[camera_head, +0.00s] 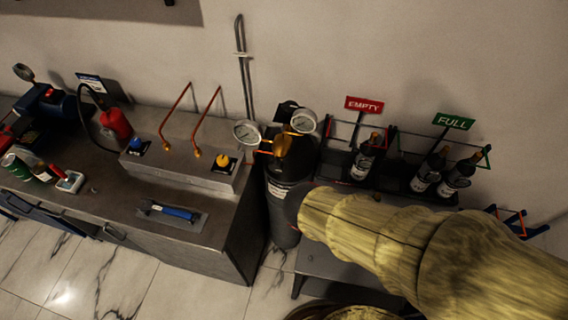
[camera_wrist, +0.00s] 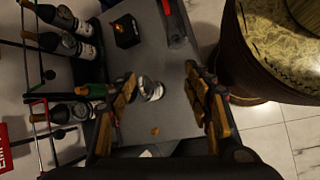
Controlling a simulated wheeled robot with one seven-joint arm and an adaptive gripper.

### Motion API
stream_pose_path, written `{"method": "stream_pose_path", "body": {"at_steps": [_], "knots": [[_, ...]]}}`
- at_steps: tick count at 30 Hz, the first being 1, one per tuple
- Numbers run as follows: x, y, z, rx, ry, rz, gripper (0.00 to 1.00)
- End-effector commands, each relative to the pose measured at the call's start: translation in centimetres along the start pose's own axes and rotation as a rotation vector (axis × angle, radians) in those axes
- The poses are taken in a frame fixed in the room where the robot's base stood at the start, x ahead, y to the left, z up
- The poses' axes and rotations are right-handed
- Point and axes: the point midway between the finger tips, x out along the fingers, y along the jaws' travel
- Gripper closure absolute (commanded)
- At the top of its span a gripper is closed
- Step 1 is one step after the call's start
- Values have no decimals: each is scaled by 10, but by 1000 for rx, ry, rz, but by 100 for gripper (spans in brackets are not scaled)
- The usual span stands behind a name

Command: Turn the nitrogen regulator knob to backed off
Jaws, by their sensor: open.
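The regulator (camera_head: 282,146) shows in the head view as a brass body with two round white gauges (camera_head: 247,132). It sits on top of a dark gas cylinder (camera_head: 282,195) with a pale label I cannot read. I cannot clearly make out its knob apart from the brass body. My gripper (camera_wrist: 163,106) shows in the wrist view with its two fingers wide apart and nothing held. It points down over a grey surface, and a small clear and white object lies between the fingers in the picture. I do not make out the regulator in the wrist view. My arm hides the gripper in the head view.
Right of the cylinder, racks hold dark bottles (camera_head: 427,171) under a red EMPTY sign (camera_head: 364,104) and a green FULL sign (camera_head: 453,121). Left is a bench (camera_head: 175,222) with a blue knob (camera_head: 136,145), a yellow knob (camera_head: 223,161), copper pipes and a blue-handled tool (camera_head: 172,211).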

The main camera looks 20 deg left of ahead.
Motion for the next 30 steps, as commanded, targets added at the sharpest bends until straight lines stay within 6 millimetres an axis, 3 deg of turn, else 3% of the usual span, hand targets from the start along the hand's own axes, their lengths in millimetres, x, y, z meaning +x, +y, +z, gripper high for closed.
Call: {"method": "stream_pose_path", "body": {"at_steps": [8,13,18,24,30], "knots": [[2,21,-58,-538,-218,386,50],[-19,35,-117,-855,-348,702,50],[-54,34,-182,-1093,-453,1022,50],[-96,26,-231,-1221,-532,1296,50],[-114,26,-246,-1246,-562,1391,50]]}}
